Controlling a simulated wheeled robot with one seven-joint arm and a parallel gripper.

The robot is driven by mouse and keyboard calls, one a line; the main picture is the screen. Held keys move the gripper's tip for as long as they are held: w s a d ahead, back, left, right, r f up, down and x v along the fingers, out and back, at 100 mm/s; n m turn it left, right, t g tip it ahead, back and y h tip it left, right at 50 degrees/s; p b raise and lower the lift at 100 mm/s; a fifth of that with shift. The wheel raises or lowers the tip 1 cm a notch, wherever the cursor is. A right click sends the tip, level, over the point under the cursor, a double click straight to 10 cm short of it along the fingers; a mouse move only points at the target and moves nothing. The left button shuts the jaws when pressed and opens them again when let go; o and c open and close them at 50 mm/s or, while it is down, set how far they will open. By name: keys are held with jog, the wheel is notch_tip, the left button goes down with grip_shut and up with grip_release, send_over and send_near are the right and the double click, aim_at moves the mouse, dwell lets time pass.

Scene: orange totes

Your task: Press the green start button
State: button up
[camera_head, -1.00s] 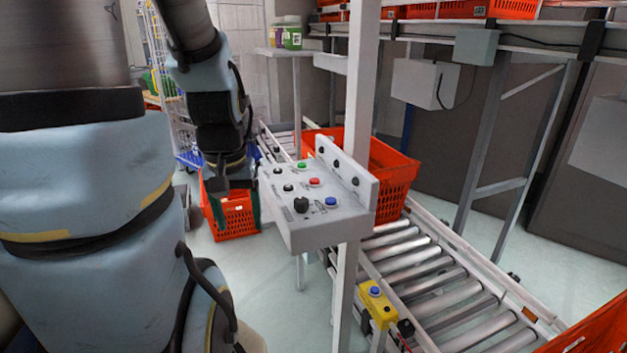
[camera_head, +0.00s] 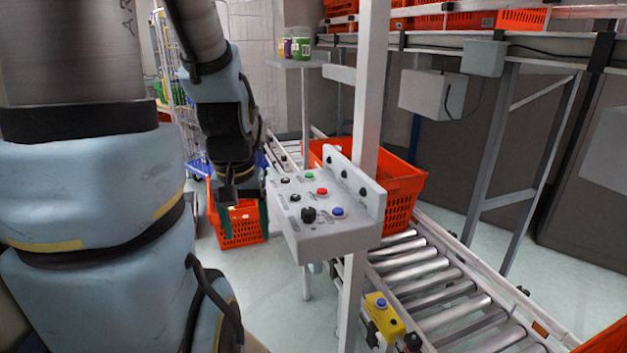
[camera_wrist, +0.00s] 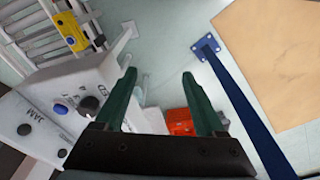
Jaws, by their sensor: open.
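The green start button (camera_head: 310,176) is a small round button at the back of the grey control panel (camera_head: 335,243), beside a red button (camera_head: 322,191). My gripper (camera_head: 240,220) hangs just left of the panel in the head view, pointing down. In the wrist view my gripper (camera_wrist: 160,88) shows two dark green fingers spread apart with nothing between them. There the panel (camera_wrist: 85,75) lies to the left, with a blue button (camera_wrist: 61,109) and a black knob (camera_wrist: 88,106). The green button is not visible in the wrist view.
A white post (camera_head: 371,90) rises beside the panel. An orange tote (camera_head: 405,190) sits on the roller conveyor (camera_head: 440,285) behind it. Another orange tote (camera_head: 238,228) is behind my gripper. A yellow box with a blue button (camera_head: 384,312) is below the panel.

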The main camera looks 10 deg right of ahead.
jog(key=shift+c, duration=0.4)
grip_shut()
dwell(0.4)
dwell(1.2)
